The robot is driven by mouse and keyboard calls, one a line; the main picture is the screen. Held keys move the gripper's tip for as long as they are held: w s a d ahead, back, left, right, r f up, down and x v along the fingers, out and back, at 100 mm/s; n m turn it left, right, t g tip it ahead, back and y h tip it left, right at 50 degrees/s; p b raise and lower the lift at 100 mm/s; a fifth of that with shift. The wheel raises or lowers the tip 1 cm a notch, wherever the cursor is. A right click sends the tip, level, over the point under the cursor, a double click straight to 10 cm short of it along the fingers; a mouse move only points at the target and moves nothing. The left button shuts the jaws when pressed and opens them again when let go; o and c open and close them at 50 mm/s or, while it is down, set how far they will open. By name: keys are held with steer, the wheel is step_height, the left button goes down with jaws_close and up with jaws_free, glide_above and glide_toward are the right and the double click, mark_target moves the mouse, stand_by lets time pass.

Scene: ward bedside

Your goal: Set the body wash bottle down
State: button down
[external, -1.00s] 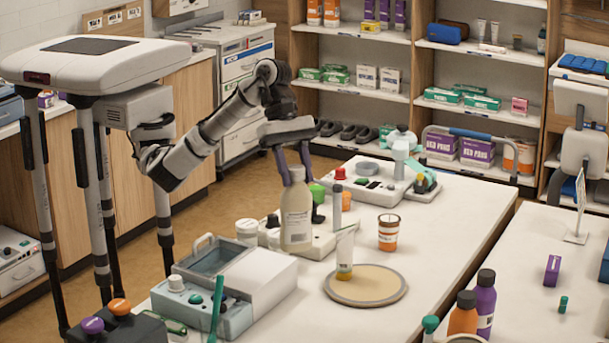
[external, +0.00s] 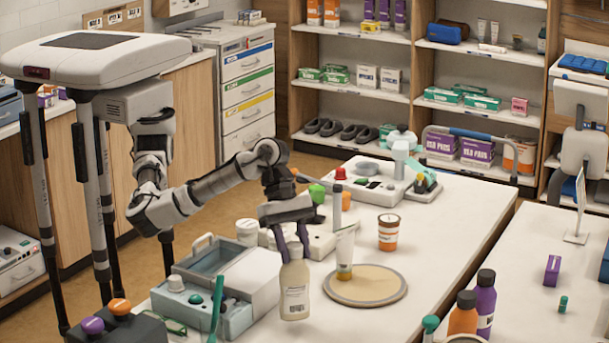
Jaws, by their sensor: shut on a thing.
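The body wash bottle (external: 294,292) is a cream bottle with a printed label, upright in the external view. My gripper (external: 291,250) points down from above and is shut on the bottle's upper part. The bottle is just right of the pale box with the open lid and left of the round tan mat (external: 365,295). Its base is over or on the white table (external: 400,325); I cannot tell whether it touches.
A tube (external: 345,252) stands on the mat's back left edge. An orange-and-white cup (external: 389,232) stands behind the mat. A pale blue device (external: 215,300) with a green stick lies left.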

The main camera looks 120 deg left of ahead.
steer(key=shift+f, duration=1.25)
steer(key=shift+f, duration=0.15)
steer(key=c, duration=1)
jaws_free()
steer(key=shift+o, duration=0.2)
steer(key=b+v, duration=0.2)
steer(key=v, duration=1)
steer(key=shift+d, duration=0.1)
